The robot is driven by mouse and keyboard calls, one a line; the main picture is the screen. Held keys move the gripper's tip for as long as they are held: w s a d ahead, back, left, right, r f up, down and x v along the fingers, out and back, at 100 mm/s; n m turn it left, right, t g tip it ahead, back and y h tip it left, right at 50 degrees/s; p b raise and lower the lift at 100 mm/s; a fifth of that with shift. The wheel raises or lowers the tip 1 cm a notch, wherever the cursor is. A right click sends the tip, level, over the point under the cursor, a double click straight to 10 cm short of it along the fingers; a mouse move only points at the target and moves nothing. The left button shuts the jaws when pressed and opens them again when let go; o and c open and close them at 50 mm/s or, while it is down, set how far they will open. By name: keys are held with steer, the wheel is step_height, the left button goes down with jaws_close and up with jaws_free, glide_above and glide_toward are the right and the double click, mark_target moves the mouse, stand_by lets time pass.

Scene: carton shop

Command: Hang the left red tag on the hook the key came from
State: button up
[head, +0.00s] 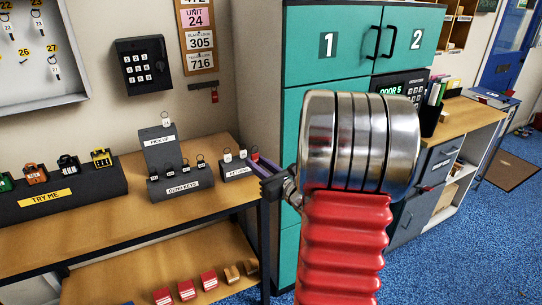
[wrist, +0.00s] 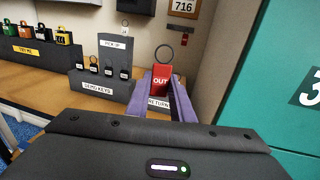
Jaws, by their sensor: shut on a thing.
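My gripper (wrist: 164,100) is shut on a red tag (wrist: 161,82) lettered OUT, with a dark ring above it, in the wrist view. Another red tag (head: 214,96) hangs from a small dark rail on the wall. The key cabinet (head: 50,102) is at the upper left, cut by the picture's edge. Keys hang under 22 and 27 (head: 55,71). Whether the hook by 26 (head: 23,58) is bare is too small to tell.
The wooden bench (head: 130,213) holds the TRY ME padlock stand (head: 70,194), the DEMO KEYS block (head: 181,187) and the PICK UP block (head: 163,150). A keypad (head: 145,65) is on the wall. Teal lockers (head: 310,75) stand right of the bench. My arm hides part of them.

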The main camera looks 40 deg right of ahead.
steer(key=w+a+f+n+y, duration=0.1)
steer(key=a+f+n+y, duration=0.1)
steer(key=a+f, duration=0.5)
steer(key=w+a+f+n+g+y, duration=0.1)
steer(key=a+f+y, duration=0.4)
steer(key=a, duration=1)
steer(key=w+a+f+n+g+y, duration=0.1)
steer(key=a+f+n+y, duration=0.2)
steer(key=a+f, duration=0.7)
steer(key=shift+w+a+n+y, duration=0.3)
steer(key=shift+w+a+n, duration=0.1)
steer(key=shift+a, duration=0.45)
steer(key=shift+s, duration=0.1)
